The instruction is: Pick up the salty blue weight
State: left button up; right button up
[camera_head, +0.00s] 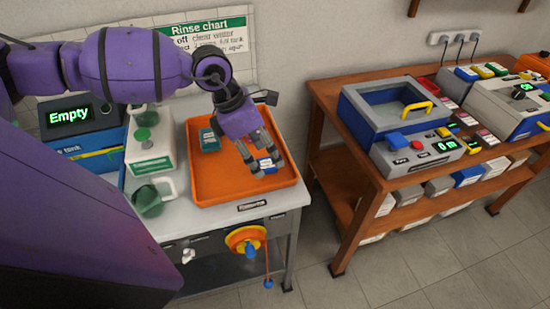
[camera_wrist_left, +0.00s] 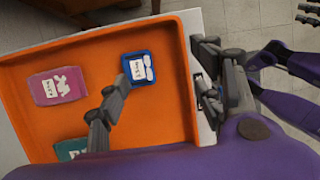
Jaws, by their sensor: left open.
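The blue weight (camera_wrist_left: 139,68) lies flat in the orange tray, a square block with a white label and whitish patches on its top in the left wrist view. In the head view the blue weight (camera_head: 269,163) is partly covered by my fingers. My left gripper (camera_head: 262,164) is open above it. In the left wrist view, one finger of the left gripper (camera_wrist_left: 160,75) is near the blue weight's lower left, the other beyond the tray's right rim. Dark finger-like parts at the right of that view seem to be my right gripper (camera_wrist_left: 280,38); its opening is unclear.
The orange tray (camera_head: 225,194) also holds a pink weight (camera_wrist_left: 57,86) and a green weight (camera_head: 209,140). Green containers (camera_head: 150,198) and a display reading Empty (camera_head: 75,116) stand left of it. A wooden bench (camera_head: 336,111) with devices stands to the right, across a floor gap.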

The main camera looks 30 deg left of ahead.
aim_at(266, 162)
pick_arm(q)
jog(key=shift+w+a+r+y, duration=0.2)
jog(key=shift+w+a, duration=0.05)
jog(key=shift+a, duration=0.3)
jog(key=shift+w+a+r+y, duration=0.2)
jog(key=shift+w+a, duration=0.05)
jog(key=shift+a, duration=0.3)
jog(key=shift+w+a+f, duration=0.15)
jog(key=shift+w+a, duration=0.1)
jog(key=x, duration=0.2)
jog(key=shift+d+f, duration=0.1)
jog(key=shift+f, duration=0.2)
jog(key=x, duration=0.4)
jog(key=shift+w+f, duration=0.1)
jog(key=shift+f, duration=0.1)
jog(key=shift+c, duration=0.4)
jog(key=shift+r, duration=0.1)
grip_shut()
